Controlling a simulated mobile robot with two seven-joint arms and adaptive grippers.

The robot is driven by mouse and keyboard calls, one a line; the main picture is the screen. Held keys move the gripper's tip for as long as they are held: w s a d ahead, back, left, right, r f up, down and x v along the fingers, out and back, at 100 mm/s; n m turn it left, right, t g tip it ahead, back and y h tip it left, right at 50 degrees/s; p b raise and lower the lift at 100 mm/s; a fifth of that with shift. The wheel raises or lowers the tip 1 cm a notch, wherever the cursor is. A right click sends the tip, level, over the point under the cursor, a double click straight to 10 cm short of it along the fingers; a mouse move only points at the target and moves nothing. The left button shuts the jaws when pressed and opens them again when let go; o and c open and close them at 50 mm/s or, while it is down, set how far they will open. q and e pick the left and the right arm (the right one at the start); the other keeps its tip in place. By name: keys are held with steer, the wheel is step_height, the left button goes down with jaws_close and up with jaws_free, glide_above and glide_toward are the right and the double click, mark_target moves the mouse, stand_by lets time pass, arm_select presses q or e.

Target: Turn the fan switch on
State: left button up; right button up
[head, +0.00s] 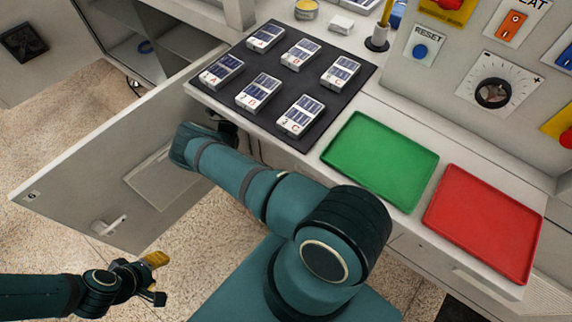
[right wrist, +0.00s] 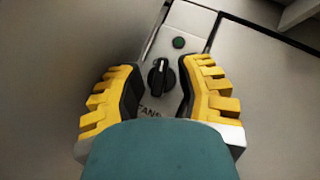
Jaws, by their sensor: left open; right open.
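The fan switch (right wrist: 159,78) is a black rotary knob on a light narrow panel, with lettering starting "FAN" below it, partly covered. Its white pointer mark points roughly up in the right wrist view. A dark green lamp (right wrist: 179,43) sits above it. My right gripper (right wrist: 160,88) is open, with its yellow-and-black fingers on either side of the knob. I cannot tell whether they touch it. In the head view the right gripper and the switch are hidden behind my arm and the bench edge. My left gripper (head: 158,279) is open and empty over the floor at lower left.
An open cabinet door (head: 120,180) stands left of my right arm. On the bench are a black mat (head: 262,113) with several labelled packs, a green tray (head: 381,160) and a red tray (head: 484,222). A control panel (head: 455,65) with a dial stands at upper right.

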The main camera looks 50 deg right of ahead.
steer(key=s+a+f+n+t+y+p, duration=0.25)
steer(key=s+a+f+n, duration=0.25)
steer(key=s+a+f, duration=0.3)
steer(key=s+d+f+m+g, duration=0.3)
steer(key=s+d+m+g, duration=0.3)
steer(key=s+m+g, duration=0.5)
steer(key=s+a+f+m+g+y+b, duration=0.1)
steer(key=s+a+f+m+g+y, duration=0.2)
steer(key=s+m+g+y, duration=0.3)
steer(key=s+f+g, duration=0.1)
steer(key=s+g, duration=0.2)
steer(key=g, duration=0.1)
steer(key=shift+s+a+f+y, duration=0.15)
steer(key=shift+s+a+y, duration=0.05)
steer(key=shift+a+y, duration=0.15)
